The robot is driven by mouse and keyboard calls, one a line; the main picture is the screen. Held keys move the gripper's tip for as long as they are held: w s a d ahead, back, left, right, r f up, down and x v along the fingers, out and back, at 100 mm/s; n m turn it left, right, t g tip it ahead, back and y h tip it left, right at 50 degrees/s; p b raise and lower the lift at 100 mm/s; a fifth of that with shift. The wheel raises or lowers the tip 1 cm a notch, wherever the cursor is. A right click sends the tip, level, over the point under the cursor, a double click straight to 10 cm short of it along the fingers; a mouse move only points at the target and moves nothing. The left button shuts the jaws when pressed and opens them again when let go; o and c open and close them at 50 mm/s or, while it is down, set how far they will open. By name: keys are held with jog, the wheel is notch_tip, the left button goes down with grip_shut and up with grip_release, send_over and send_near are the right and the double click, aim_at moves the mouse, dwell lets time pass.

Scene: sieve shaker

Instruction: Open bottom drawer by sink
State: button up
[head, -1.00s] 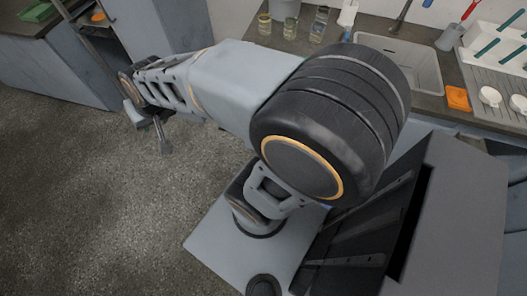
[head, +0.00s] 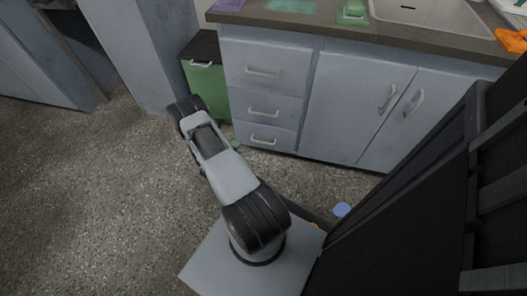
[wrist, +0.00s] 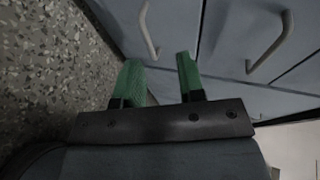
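The bottom drawer (head: 287,139) is the lowest of three in the grey cabinet left of the sink (head: 430,12), and it is shut. Its pale bar handle (head: 264,142) shows in the head view. In the wrist view, the bottom drawer's handle (wrist: 148,32) stands just beyond the fingers, with the floor to its left. My gripper (wrist: 158,62) has two green fingers, spread apart with nothing between them. The fingers appear short of the handle, not around it. In the head view the gripper is mostly hidden behind my arm; a bit of green shows left of the bottom drawer.
The middle drawer (head: 285,107) and top drawer (head: 290,65) are shut above; the middle drawer's handle (wrist: 270,45) is near the right finger. Cupboard doors (head: 355,95) stand to the right. A green bin (head: 207,85) stands left of the drawers. The speckled floor (head: 110,180) is open.

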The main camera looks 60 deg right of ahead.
jog(key=s+d+f+m+g+h+b, duration=0.1)
jog(key=s+f+m+g+h+b, duration=0.1)
jog(key=s+f, duration=0.3)
jog(key=d+b, duration=0.1)
jog(key=d, duration=0.3)
jog(key=d+f+b, duration=0.1)
jog(key=d+b, duration=0.1)
jog(key=d, duration=0.2)
jog(key=s+d+f+b, duration=0.1)
jog(key=d, duration=0.3)
jog(key=shift+d, duration=0.35)
jog(key=shift+c, duration=0.3)
grip_shut()
jog(key=shift+a, duration=0.1)
